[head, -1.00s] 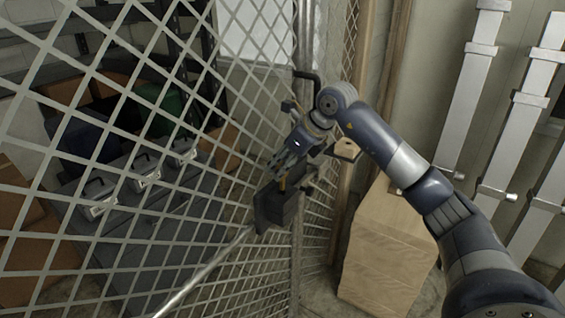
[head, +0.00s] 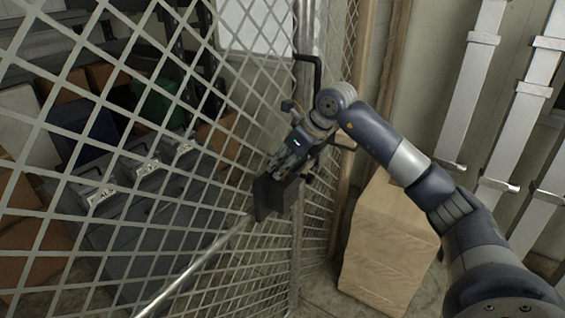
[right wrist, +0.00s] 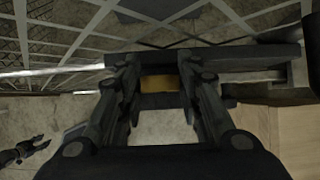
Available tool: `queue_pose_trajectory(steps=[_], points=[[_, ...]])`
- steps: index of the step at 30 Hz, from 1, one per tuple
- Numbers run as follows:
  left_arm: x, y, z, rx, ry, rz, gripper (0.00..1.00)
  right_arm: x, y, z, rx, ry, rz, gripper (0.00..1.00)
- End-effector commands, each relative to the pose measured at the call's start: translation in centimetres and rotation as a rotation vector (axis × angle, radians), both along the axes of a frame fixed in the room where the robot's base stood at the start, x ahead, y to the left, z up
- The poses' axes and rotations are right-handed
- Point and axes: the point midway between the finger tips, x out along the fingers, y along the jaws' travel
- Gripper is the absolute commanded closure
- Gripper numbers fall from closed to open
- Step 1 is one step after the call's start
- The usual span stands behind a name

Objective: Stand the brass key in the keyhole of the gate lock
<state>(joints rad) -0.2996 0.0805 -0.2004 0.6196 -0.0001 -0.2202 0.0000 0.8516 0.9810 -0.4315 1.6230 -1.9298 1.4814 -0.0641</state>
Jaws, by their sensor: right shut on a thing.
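My right gripper (head: 280,172) is at the dark gate lock (head: 263,198) on the mesh gate. In the right wrist view its two fingers (right wrist: 158,88) are shut on the brass key (right wrist: 158,83), of which a short yellow block shows between them. The lock appears there as a dark bar (right wrist: 240,60) just beyond the fingertips. The keyhole and the key's lower end are hidden, so I cannot tell whether the key is in the hole. A small dark gripper, apparently my left one (right wrist: 38,146), shows at lower left of the wrist view, its fingers parted.
The mesh gate (head: 110,110) fills the left, with grey cases (head: 100,200) and boxes behind it. A metal rod (head: 200,262) runs from the lock to the lower left.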

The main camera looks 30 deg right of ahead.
Motion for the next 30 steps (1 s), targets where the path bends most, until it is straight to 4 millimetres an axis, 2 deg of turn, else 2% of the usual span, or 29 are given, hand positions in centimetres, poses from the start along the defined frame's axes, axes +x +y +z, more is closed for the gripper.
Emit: queue_pose_trajectory(steps=[5,6,8,20,23,30], points=[[0.0,0.0,0.0,0.0,0.0,0.0,0.6,0.0,0.0,0.0,0.0,-0.001,0.0,0.92],[0.0,0.0,0.0,0.0,0.0,0.0,0.6,0.0,0.0,0.0,0.0,0.0,0.0,0.58],[0.0,0.0,0.0,0.0,0.0,0.001,0.6,0.0,0.0,0.0,0.0,0.0,0.0,0.45],[-0.1,0.1,0.0,0.0,0.001,0.002,0.6,-0.2,-0.1,0.3,-0.001,0.0,-0.001,0.44],[-0.1,0.0,0.0,0.0,0.0,0.001,0.6,-0.7,-0.5,1.3,-0.002,-0.003,-0.003,0.44],[0.0,0.0,0.0,0.0,0.0,0.001,0.6,-3.3,-1.5,5.5,-0.003,-0.005,-0.002,0.44]])
